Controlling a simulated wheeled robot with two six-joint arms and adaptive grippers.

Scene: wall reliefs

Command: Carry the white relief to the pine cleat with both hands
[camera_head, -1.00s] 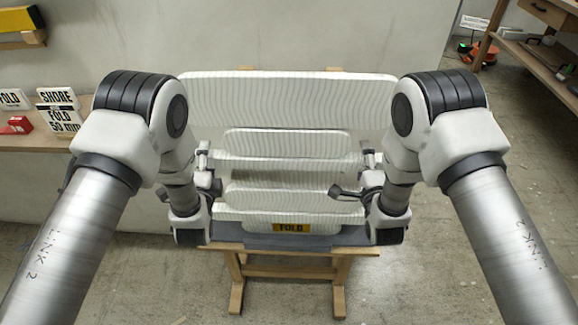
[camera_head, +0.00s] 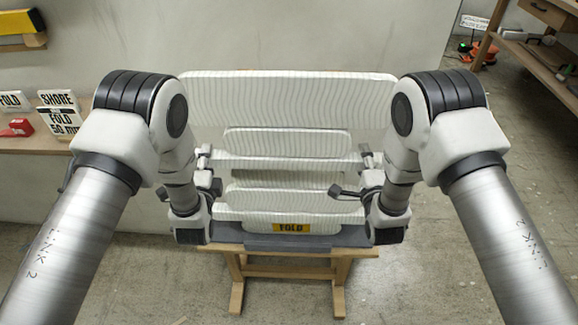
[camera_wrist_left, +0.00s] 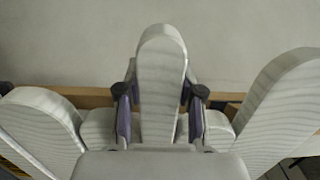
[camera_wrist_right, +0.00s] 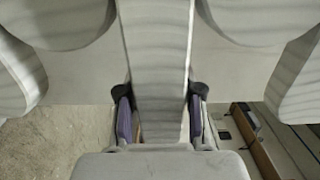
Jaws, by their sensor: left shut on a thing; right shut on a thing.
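The white relief (camera_head: 290,100) is a tiered set of white, rippled, round-ended boards, with a yellow FOLD label (camera_head: 291,228) at its near edge. My left gripper (camera_head: 209,168) is shut on the left end of a middle board, which rises between its fingers in the left wrist view (camera_wrist_left: 160,75). My right gripper (camera_head: 358,170) is shut on the same board's right end, seen in the right wrist view (camera_wrist_right: 158,65). The relief looks level over a wooden stand (camera_head: 290,270) with a grey top. I cannot tell whether they touch. I cannot surely identify the pine cleat.
A yellow and black piece (camera_head: 18,20) sits on a wooden wall ledge (camera_head: 24,42) at upper left. A bench (camera_head: 35,146) at left bears lettered signs (camera_head: 58,122) and a red object (camera_head: 18,127). A workbench (camera_head: 545,60) stands at upper right. Floor is clear at right.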

